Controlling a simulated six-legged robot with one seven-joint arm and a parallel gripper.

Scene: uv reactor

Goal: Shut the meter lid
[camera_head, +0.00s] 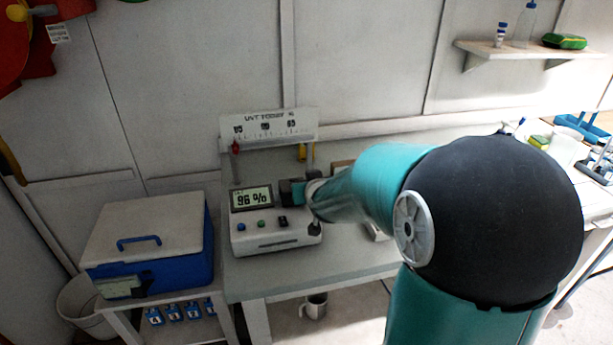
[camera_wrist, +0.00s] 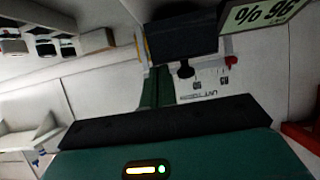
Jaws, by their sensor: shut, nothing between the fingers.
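The meter (camera_head: 275,236) is a white box on the bench with a lit display reading 96 %; part of the display (camera_wrist: 262,14) also shows in the wrist view. My gripper (camera_head: 299,193) is at the meter's right side, close to the dark block. In the wrist view its green fingers (camera_wrist: 157,88) are together and empty, their tips at the block; I cannot tell whether they touch it.
A white scale panel (camera_head: 268,128) stands behind the meter, with red and yellow pieces below it. A blue cooler with a white lid (camera_head: 150,240) is at left. A mug (camera_head: 314,306) sits below the bench. A wall shelf (camera_head: 525,50) is upper right.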

